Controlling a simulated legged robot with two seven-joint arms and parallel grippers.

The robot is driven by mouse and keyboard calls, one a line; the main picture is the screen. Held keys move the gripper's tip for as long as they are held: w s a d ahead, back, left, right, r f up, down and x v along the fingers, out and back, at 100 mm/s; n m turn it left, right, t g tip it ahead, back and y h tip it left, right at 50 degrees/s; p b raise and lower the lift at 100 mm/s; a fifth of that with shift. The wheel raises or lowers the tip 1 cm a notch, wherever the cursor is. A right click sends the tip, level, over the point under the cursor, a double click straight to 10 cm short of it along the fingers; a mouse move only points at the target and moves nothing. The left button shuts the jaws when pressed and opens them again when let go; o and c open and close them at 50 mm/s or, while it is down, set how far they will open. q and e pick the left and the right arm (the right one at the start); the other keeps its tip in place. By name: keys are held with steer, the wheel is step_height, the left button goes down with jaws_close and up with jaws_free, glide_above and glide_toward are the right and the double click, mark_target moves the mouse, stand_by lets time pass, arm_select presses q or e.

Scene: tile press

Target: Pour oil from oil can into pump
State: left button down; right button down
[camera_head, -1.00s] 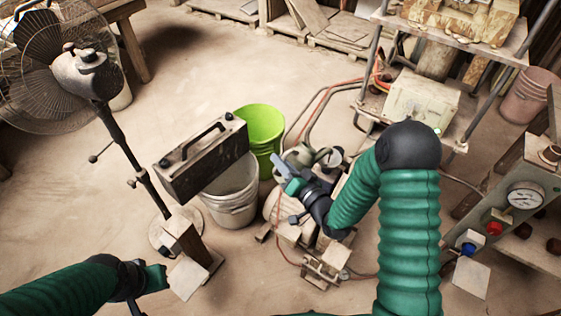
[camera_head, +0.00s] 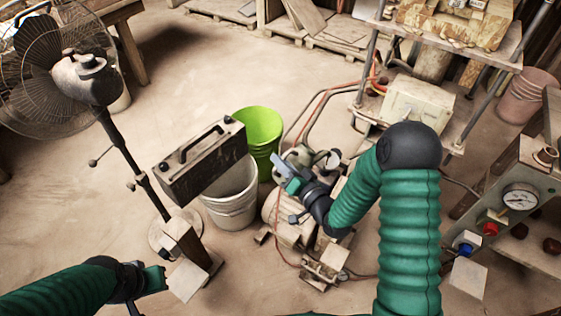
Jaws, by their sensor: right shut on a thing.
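My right gripper (camera_head: 283,172) is low over the pump (camera_head: 290,228), a dusty machine with pipes standing on the floor at the centre. The gripper is shut on a small grey thing (camera_head: 297,156) that seems to be the oil can. It is largely hidden by the gripper and blends with the metal parts behind it, so its tilt and any spout or oil cannot be made out. My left gripper (camera_head: 160,278) is low at the left, beside a pale square plate (camera_head: 187,281). Its fingers are too small and hidden to judge.
A dark box with a handle (camera_head: 205,168) is above a white bucket (camera_head: 232,208), beside a green bucket (camera_head: 262,130). A fan (camera_head: 85,78) stands left. A gauge panel (camera_head: 521,198) and shelf (camera_head: 500,50) are right. Open floor lies behind.

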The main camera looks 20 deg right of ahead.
mark_target(287, 152)
steer(key=shift+r, duration=0.1)
steer(key=shift+w+d+r+m+p, duration=0.1)
steer(key=shift+d+r+m+p, duration=0.2)
steer(key=shift+r+p, duration=0.3)
stand_by(0.7)
steer(key=shift+w+d+r+m+p, duration=0.15)
steer(key=shift+d+r+m+p, duration=0.25)
steer(key=shift+p, duration=0.35)
steer(key=shift+r, duration=0.1)
stand_by(0.4)
steer(key=shift+d+r+p, duration=0.15)
steer(key=shift+r+p, duration=0.25)
steer(key=shift+p, duration=0.15)
steer(key=shift+w+d, duration=0.1)
steer(key=shift+d, duration=0.05)
steer(key=shift+r, duration=0.1)
stand_by(0.5)
steer(key=shift+w+d+r+m+p, duration=0.1)
steer(key=shift+d+r+m+p, duration=0.35)
steer(key=shift+p, duration=0.25)
